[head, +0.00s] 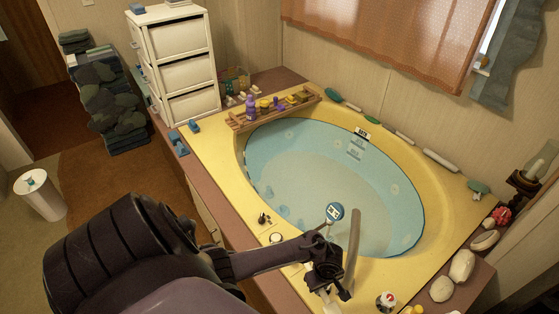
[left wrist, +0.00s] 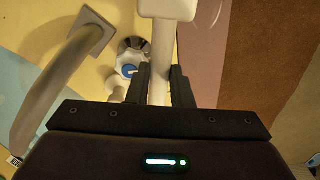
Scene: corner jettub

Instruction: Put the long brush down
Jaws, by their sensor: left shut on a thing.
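In the left wrist view, my left gripper (left wrist: 161,82) is shut on the pale handle of the long brush (left wrist: 160,48). The brush's wider pale end (left wrist: 168,8) reaches the top edge of that view. In the head view, my left gripper (head: 326,284) is low in the middle, by the near side of the yellow tub. The brush is hard to make out there, being largely hidden by the gripper. I cannot tell whether it touches the tub's surround. My right gripper is not in view.
A tall curved faucet (head: 353,245) stands close to the gripper and also shows in the left wrist view (left wrist: 65,75), beside a blue-centred knob (left wrist: 128,68). The yellow tub rim (head: 215,155) has bare stretches. Pale stones (head: 462,266) lie at the right. A wooden rack (head: 270,112) holds bottles.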

